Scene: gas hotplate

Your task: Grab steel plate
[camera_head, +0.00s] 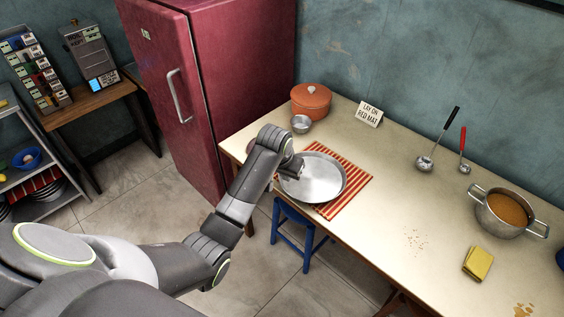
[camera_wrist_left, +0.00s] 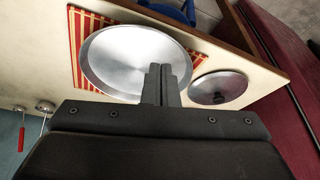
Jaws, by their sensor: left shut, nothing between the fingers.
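The round steel plate (camera_head: 325,182) lies on the red-and-white striped mat (camera_head: 356,186) near the front edge of the table. It also shows in the wrist view (camera_wrist_left: 120,60). My left gripper (camera_head: 299,173) reaches over the plate's left part. In the wrist view its fingers (camera_wrist_left: 160,72) are shut together with nothing between them, and they overlap the plate's rim. I cannot tell whether they touch it. My right gripper is not in view.
A steel lid with a dark knob (camera_wrist_left: 219,88) lies beside the plate. An orange pot (camera_head: 311,101), a small steel bowl (camera_head: 301,124) and a sign (camera_head: 369,114) stand behind. A soup pot (camera_head: 490,222) and yellow sponge (camera_head: 478,263) are at right. A blue stool (camera_head: 296,229) stands below.

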